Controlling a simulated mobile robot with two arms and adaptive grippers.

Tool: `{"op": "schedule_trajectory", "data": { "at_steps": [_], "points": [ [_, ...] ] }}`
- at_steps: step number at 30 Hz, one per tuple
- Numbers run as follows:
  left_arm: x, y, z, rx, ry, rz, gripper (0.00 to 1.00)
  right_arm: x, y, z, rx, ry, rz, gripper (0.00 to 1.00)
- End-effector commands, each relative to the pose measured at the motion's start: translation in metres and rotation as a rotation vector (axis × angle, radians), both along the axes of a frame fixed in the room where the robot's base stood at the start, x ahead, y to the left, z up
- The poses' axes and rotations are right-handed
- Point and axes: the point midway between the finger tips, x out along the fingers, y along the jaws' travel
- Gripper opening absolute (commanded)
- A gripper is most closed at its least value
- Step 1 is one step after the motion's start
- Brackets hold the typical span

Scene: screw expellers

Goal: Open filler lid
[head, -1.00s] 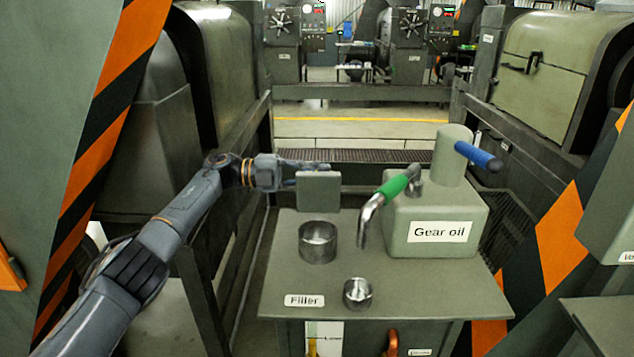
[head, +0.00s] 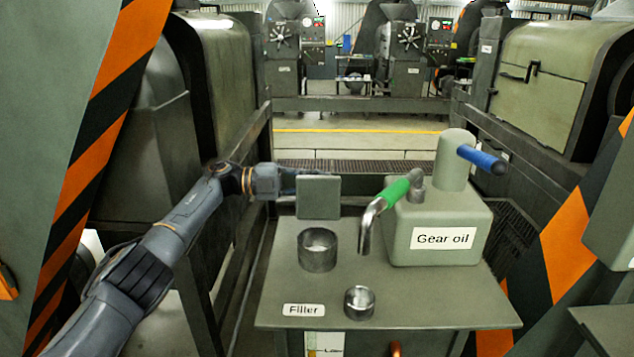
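The filler lid (head: 319,197) is a square grey plate standing upright at the back edge of the metal table. In front of it stands the round filler neck (head: 318,250), with its top uncovered. A "Filler" label (head: 303,310) is on the table's front left. My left gripper (head: 308,172) is behind the lid's top edge. The lid hides most of its fingers, so I cannot tell whether they are open or touching the lid. My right gripper is not in view.
A gear oil can (head: 437,228) with a green-gripped spout (head: 380,206) and a blue handle (head: 481,158) stands on the table's right. A small metal cup (head: 359,302) is near the front edge.

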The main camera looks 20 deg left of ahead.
Motion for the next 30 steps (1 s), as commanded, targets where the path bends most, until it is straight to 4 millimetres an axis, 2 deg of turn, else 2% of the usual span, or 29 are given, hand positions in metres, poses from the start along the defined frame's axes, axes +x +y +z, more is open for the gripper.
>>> {"op": "schedule_trajectory", "data": {
  "at_steps": [1, 2, 3, 13, 24, 30],
  "points": [
    [0.000, 0.000, -0.001, 0.001, 0.002, 0.000, 0.29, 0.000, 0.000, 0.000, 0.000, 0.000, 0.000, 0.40],
    [0.000, 0.000, -0.001, 0.000, 0.002, 0.000, 0.35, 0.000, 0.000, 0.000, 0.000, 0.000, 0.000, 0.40],
    [0.000, 0.000, -0.001, 0.001, 0.001, 0.000, 0.36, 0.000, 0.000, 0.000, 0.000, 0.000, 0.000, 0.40],
    [-0.001, 0.005, 0.000, -0.002, 0.000, 0.001, 0.36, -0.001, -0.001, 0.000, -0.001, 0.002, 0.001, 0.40],
    [-0.016, 0.059, 0.001, -0.001, 0.001, 0.002, 0.36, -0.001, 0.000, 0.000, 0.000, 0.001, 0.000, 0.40],
    [-0.020, 0.072, 0.000, -0.001, 0.001, 0.001, 0.36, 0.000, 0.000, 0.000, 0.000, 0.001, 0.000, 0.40]
  ]
}}
